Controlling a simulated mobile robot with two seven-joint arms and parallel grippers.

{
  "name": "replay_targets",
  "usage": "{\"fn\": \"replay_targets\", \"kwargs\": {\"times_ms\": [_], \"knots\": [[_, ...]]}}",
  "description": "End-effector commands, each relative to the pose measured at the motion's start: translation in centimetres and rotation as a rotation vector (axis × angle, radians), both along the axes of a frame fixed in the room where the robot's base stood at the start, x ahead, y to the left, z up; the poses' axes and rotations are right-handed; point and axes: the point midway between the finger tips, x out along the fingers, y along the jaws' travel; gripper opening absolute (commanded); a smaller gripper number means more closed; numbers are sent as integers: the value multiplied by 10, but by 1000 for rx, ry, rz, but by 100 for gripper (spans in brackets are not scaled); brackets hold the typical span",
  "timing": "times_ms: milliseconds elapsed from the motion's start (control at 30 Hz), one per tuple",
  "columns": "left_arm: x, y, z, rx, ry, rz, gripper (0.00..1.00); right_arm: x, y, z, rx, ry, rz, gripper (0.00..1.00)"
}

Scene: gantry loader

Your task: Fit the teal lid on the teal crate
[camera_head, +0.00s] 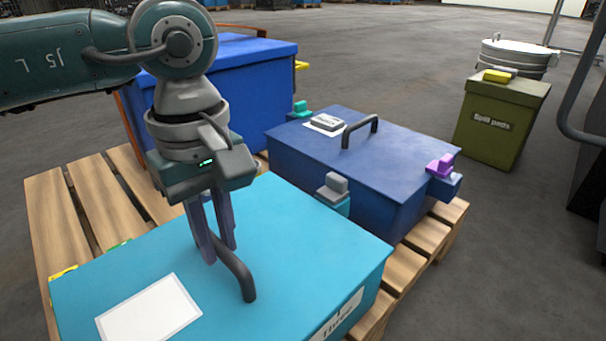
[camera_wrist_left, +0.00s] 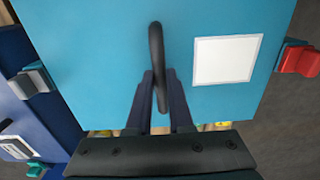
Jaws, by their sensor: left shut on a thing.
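The teal lid (camera_head: 290,240) is a flat panel with a dark arched handle (camera_head: 240,275) and a blank white label. It lies over the teal crate (camera_head: 372,288), whose side wall with a white label shows at the lower right. I cannot tell whether the lid sits fully down on the rim. My left gripper (camera_head: 221,252) points down and is shut on the lid's handle. In the left wrist view the handle (camera_wrist_left: 156,60) stands between the fingers (camera_wrist_left: 159,78), over the teal lid (camera_wrist_left: 105,50). The crate's inside is hidden. My right gripper is not in view.
A navy box (camera_head: 355,190) with a handle and clips stands close behind the lid on the wooden pallet (camera_head: 55,200). A grey clip (camera_head: 335,187) sits between them. A blue bin (camera_head: 240,75) stands at the back. An olive bin (camera_head: 500,120) stands on open floor at the right.

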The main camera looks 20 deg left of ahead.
Motion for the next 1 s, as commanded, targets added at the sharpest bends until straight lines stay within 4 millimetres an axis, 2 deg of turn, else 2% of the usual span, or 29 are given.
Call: {"fn": "replay_targets", "kwargs": {"times_ms": [167,200,467,767,867,1000], "knots": [[0,0,0,0,-1,0,0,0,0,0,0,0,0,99],[0,0,0,0,-1,0,24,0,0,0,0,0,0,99],[0,0,0,0,0,0,53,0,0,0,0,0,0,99],[0,0,1,0,1,-1,54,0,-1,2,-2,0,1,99],[0,0,9,1,1,-1,54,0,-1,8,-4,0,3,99],[0,0,31,1,-1,-2,54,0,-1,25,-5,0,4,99]]}}
